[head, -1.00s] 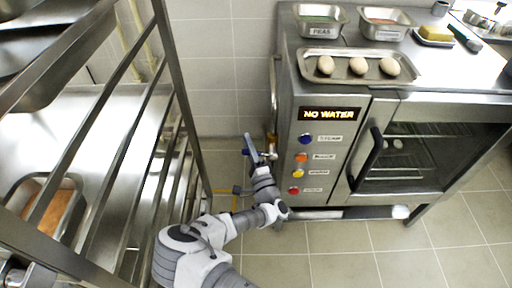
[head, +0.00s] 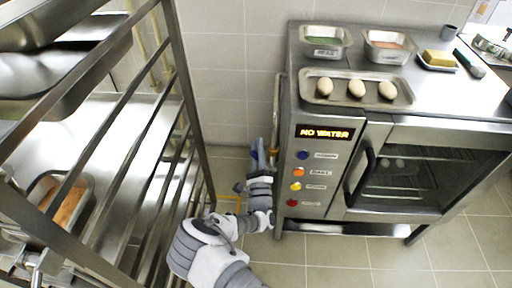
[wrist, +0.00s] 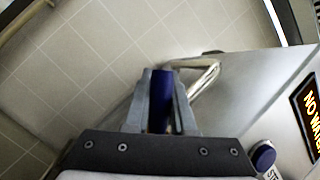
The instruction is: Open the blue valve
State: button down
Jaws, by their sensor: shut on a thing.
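The blue valve handle (wrist: 161,98) stands between my gripper's fingers in the wrist view, with a bent metal pipe (wrist: 207,72) just beyond and to the right. My gripper (wrist: 162,73) is shut on the blue handle, one finger on each side. In the head view my gripper (head: 262,156) is low at the left side of the steel oven (head: 285,150). There the handle is mostly hidden by the gripper. The oven's display (head: 325,132) reads "NO WATER".
A metal rack (head: 183,85) stands close on the left of my arm. The oven front has a column of coloured buttons (head: 298,172) and a door handle (head: 366,172). The tiled floor in front is clear.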

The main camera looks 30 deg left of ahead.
jog(key=shift+w+d+r+m+t+h+p, duration=0.15)
jog(key=shift+d+r+m+t+h+p, duration=0.15)
jog(key=shift+m, duration=0.45)
jog(key=shift+w+d+r+m+t+h+p, duration=0.15)
jog(key=shift+d+m+t+h, duration=0.25)
jog(key=shift+m, duration=0.4)
jog(key=shift+w+d+r+m+t+h+p, duration=0.1)
jog(key=shift+w+r+m+t+h+p, duration=0.1)
jog(key=shift+m+h, duration=0.4)
jog(key=c, duration=0.8)
grip_release()
jog(key=shift+o, duration=0.2)
jog(key=shift+s+f, duration=0.1)
jog(key=p+v, duration=0.1)
jog(key=v, duration=1.6)
jog(key=shift+d+f, duration=0.15)
jog(key=shift+d, duration=0.05)
